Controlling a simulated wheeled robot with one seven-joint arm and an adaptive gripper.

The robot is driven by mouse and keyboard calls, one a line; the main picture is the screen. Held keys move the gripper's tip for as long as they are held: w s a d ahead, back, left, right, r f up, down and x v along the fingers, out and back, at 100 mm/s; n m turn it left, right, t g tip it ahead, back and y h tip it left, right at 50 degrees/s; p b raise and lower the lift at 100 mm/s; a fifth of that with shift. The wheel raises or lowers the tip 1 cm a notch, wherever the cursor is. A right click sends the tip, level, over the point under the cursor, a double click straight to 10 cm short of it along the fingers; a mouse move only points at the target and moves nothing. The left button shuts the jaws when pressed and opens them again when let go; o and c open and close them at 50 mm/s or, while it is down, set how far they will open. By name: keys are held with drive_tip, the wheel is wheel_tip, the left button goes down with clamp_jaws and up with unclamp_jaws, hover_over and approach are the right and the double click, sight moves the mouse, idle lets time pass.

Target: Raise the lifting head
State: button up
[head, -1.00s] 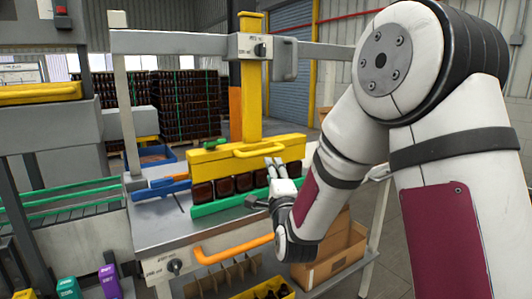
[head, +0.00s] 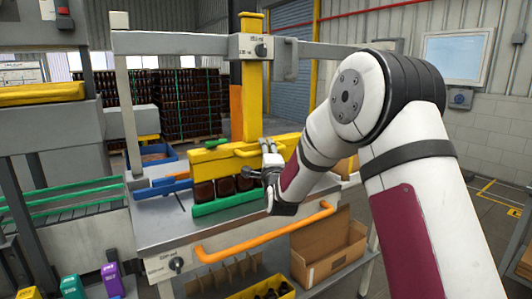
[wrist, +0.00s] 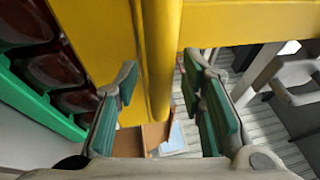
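The lifting head is a yellow block (head: 212,160) low on a yellow column (head: 251,100). It sits over a row of amber bottles (head: 204,190) behind a green rail (head: 228,204). Its yellow handle bar (wrist: 161,60) runs between my fingers in the wrist view. In the wrist view my gripper (wrist: 163,85) is open, with green pads on both sides of the bar. Gaps show between pads and bar.
An orange bar (head: 265,237) runs along the bench front. A cardboard box (head: 330,255) and a yellow bin (head: 262,290) sit below. A grey crossbar (head: 180,43) spans above. Stacked bottles (head: 187,105) stand far behind.

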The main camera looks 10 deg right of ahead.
clamp_jaws()
drive_tip(key=p, duration=0.2)
approach(257, 87)
drive_tip(key=w, duration=0.1)
drive_tip(key=w+d, duration=0.1)
drive_tip(key=w+d+r, duration=0.1)
drive_tip(key=w, duration=0.1)
drive_tip(key=shift+d, duration=0.15)
unclamp_jaws()
drive_tip(key=shift+f, duration=0.15)
drive_tip(key=shift+f, duration=0.1)
